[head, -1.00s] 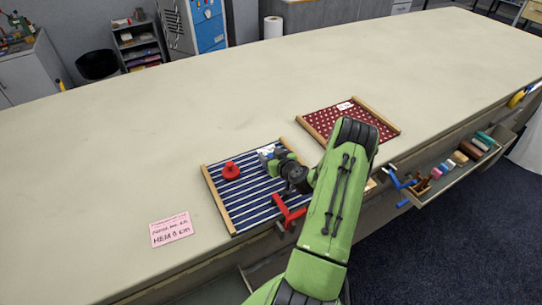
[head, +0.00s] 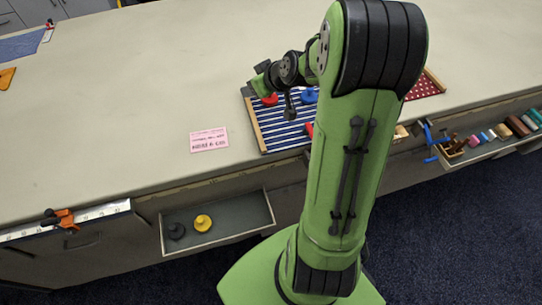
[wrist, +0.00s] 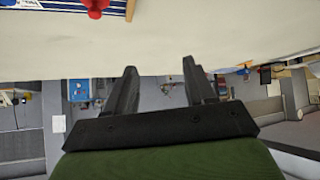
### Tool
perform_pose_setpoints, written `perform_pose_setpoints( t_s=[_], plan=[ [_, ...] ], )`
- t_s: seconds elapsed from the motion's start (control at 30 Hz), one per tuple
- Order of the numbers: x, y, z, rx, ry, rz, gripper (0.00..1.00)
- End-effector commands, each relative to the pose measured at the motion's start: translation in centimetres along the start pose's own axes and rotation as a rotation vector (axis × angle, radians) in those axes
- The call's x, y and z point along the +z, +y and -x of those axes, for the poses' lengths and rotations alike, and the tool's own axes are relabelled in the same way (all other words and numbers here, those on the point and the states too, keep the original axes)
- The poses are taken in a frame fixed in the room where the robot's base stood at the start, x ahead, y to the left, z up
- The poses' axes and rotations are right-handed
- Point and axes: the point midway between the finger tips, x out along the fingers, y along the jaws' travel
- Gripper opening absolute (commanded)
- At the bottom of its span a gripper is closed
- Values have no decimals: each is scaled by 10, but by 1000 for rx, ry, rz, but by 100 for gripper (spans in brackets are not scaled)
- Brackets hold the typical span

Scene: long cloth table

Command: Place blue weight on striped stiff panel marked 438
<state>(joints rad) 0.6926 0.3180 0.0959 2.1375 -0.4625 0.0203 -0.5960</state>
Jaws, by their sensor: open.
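The striped stiff panel (head: 283,128), navy and white with wooden side strips, lies on the table, partly hidden by my arm; no number on it is readable. The blue weight (head: 309,96) rests on its far part, to the right of a red weight (head: 270,99), beside my arm. In the wrist view a corner of the striped panel (wrist: 40,6) shows at the top edge, with a cut-off blue thing (wrist: 70,3) and a red thing (wrist: 95,5). My gripper (wrist: 160,72) is open, with nothing between its fingers; in the head view its end is near the panel's far left.
A pink note (head: 209,140) lies left of the panel. A red dotted panel (head: 428,85) is behind my arm. An open drawer (head: 240,222) below holds a black weight (head: 176,230) and a yellow weight (head: 203,222). Another open drawer (head: 480,152) holds several blocks.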

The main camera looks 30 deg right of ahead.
Motion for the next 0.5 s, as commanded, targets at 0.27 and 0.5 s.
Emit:
perform_pose_setpoints(
  t_s=[0.27, 0.5],
  plan=[
    [26, -140, 152, 22, -229, 11, 55],
    [95, -172, 231, 50, -309, -120, 55]
  ],
)
